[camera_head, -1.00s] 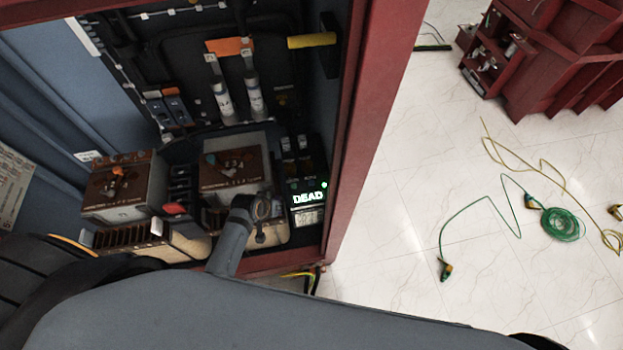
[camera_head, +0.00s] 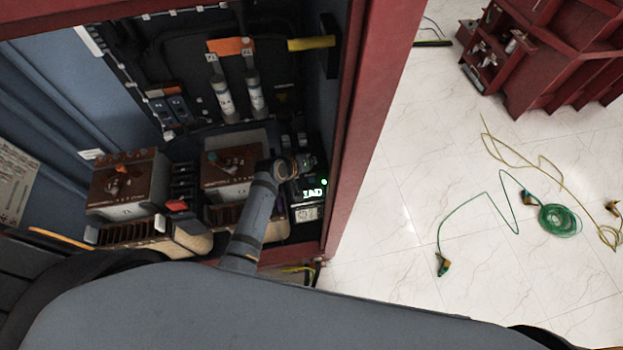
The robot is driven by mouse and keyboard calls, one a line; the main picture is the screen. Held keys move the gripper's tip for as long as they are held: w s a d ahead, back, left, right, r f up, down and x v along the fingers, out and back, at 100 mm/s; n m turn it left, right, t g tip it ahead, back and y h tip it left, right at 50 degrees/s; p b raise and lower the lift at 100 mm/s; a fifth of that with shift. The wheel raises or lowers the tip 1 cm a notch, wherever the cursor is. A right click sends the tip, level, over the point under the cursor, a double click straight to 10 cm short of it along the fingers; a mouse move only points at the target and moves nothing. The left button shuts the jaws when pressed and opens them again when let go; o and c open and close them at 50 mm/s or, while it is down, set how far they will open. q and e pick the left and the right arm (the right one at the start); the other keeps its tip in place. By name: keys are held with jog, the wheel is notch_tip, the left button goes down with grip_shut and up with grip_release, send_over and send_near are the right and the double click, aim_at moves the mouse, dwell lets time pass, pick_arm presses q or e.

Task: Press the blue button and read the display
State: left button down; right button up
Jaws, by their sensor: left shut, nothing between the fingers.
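The tester with a display (camera_head: 313,193) stands at the right end of the open red cabinet. A small pale label panel (camera_head: 306,213) sits below the letters. My left gripper (camera_head: 297,166) is shut and empty, in front of the upper part of the tester; I cannot tell whether it touches. The blue button cannot be made out; the gripper hides part of the tester's face. My right gripper is not in view.
Brown-topped units (camera_head: 125,180) stand left of the tester inside the cabinet. The red cabinet post (camera_head: 362,130) rises close on the right. Green cable (camera_head: 560,220) and yellow cable (camera_head: 548,178) lie on the white floor beyond it.

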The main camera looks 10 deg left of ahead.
pick_arm(q)
jog(key=b, duration=0.8)
send_over(310, 181)
notch_tip(310, 181, down, 7)
jog(key=shift+f, duration=0.85)
jog(key=shift+f, duration=0.1)
jog(key=shift+f, duration=0.35)
jog(key=shift+f+b, duration=0.5)
dwell(0.6)
jog(key=shift+r, duration=0.1)
jog(key=shift+r+p, duration=0.85)
jog(key=shift+p, duration=0.2)
jog(key=shift+r, duration=0.1)
